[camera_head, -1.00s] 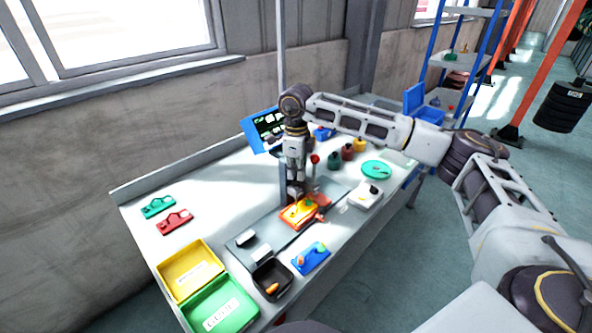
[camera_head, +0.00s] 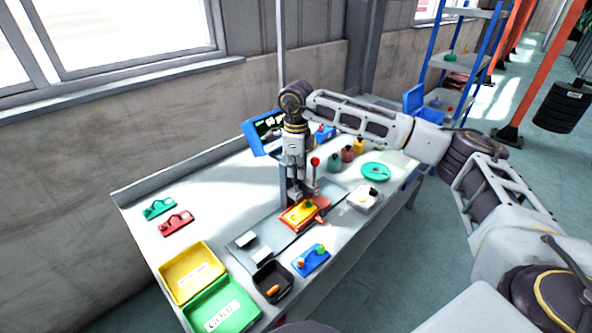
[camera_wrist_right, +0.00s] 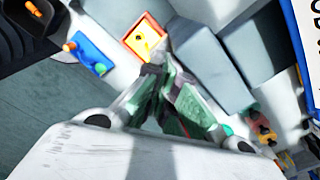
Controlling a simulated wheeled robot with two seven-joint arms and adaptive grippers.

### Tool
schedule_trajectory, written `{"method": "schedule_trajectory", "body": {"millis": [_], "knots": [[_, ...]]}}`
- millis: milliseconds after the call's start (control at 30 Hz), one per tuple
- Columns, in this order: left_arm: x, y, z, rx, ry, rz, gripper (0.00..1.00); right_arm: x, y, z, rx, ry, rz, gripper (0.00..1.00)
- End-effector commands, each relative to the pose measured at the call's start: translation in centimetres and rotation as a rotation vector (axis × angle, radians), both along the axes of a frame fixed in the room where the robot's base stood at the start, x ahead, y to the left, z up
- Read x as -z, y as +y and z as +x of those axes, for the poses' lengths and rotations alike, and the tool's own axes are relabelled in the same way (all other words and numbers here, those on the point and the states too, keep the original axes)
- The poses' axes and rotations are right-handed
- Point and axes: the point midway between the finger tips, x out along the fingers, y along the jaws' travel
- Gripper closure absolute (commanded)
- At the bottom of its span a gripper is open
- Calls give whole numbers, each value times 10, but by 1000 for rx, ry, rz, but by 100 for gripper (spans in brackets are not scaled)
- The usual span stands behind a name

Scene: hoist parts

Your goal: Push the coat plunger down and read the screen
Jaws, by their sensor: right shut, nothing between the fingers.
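My right gripper (camera_head: 298,198) points down, shut and empty, just behind and above an orange tray (camera_head: 318,216) holding a yellow piece. In the right wrist view its closed fingers (camera_wrist_right: 152,72) end beside the orange tray (camera_wrist_right: 129,38). A rod with a red ball knob (camera_head: 315,161) stands just right of the gripper; I cannot tell whether it is the coat plunger. The screen (camera_head: 266,128), in a blue frame, stands behind my wrist, which hides part of it. It shows light characters too small to read. My left gripper is not in view.
A blue plate with knobs (camera_head: 311,260), a black bin (camera_head: 272,284), a yellow bin (camera_head: 188,292) and an open green box (camera_head: 232,315) lie in front. A white box (camera_head: 366,200) and green disc (camera_head: 376,171) lie right.

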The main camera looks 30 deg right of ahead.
Motion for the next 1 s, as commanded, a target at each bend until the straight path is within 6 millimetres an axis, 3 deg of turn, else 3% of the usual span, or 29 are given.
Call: {"method": "schedule_trajectory", "body": {"millis": [467,1000], "knots": [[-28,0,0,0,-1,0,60,-47,0,1,1,-2,-1,100],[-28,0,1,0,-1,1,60,-50,0,1,1,-3,0,100]]}}
